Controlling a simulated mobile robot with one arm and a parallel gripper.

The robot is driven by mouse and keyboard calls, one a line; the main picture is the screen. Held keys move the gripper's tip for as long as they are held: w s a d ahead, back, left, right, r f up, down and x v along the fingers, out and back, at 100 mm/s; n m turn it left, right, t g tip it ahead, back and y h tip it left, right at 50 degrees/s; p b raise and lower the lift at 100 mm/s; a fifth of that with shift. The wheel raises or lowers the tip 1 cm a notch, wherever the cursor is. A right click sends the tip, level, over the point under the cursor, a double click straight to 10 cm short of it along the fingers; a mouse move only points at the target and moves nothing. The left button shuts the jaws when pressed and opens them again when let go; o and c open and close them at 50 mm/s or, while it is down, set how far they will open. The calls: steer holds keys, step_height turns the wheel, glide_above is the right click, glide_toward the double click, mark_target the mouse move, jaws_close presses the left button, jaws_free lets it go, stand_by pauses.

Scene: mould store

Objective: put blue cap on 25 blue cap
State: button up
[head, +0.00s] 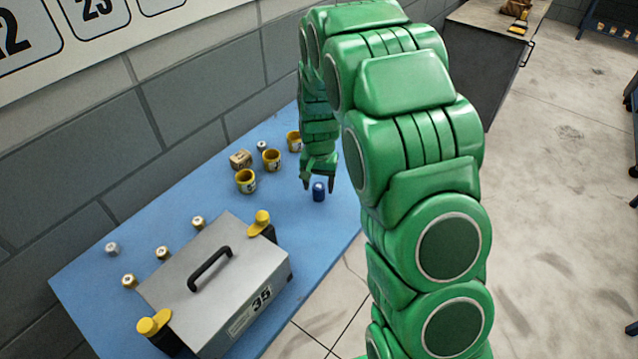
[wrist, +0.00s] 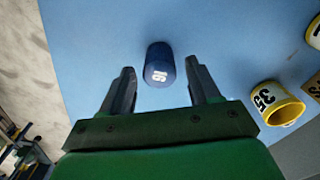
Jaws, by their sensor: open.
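A dark blue cap (head: 319,191) stands on the blue table near its right edge. In the wrist view the blue cap (wrist: 159,62) shows a white number that looks like 16 or 91, so I cannot read it surely. My gripper (head: 318,184) is open, pointing down just above and around the cap. In the wrist view the two fingers (wrist: 160,76) stand on either side of the cap, with gaps to both. A small white and dark block (head: 262,146) sits at the back; its number is too small to read. I cannot pick out a cap marked 25.
Yellow cups (head: 246,181) and a wooden block (head: 240,159) stand left of my gripper; one cup reads 35 (wrist: 266,98). A grey metal case (head: 185,284) marked 35 fills the table's front, with small blocks (head: 162,252) behind it. A block wall (head: 160,120) borders the table.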

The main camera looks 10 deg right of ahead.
mark_target(319, 185)
step_height(319, 185, up, 12)
steer(key=s+d+r, duration=0.2)
steer(key=s+r, duration=0.4)
steer(key=s, duration=0.4)
steer(key=s+d+r+n+g, duration=0.1)
steer(key=s+r+n, duration=0.1)
steer(key=s, duration=1.3)
steer(key=s+d+r+n, duration=0.1)
steer(key=s+d+r, duration=0.1)
steer(key=s, duration=1.3)
steer(key=shift+d+r+n+g, duration=0.15)
steer(key=shift+r+n+g, duration=0.25)
steer(key=shift+r, duration=0.3)
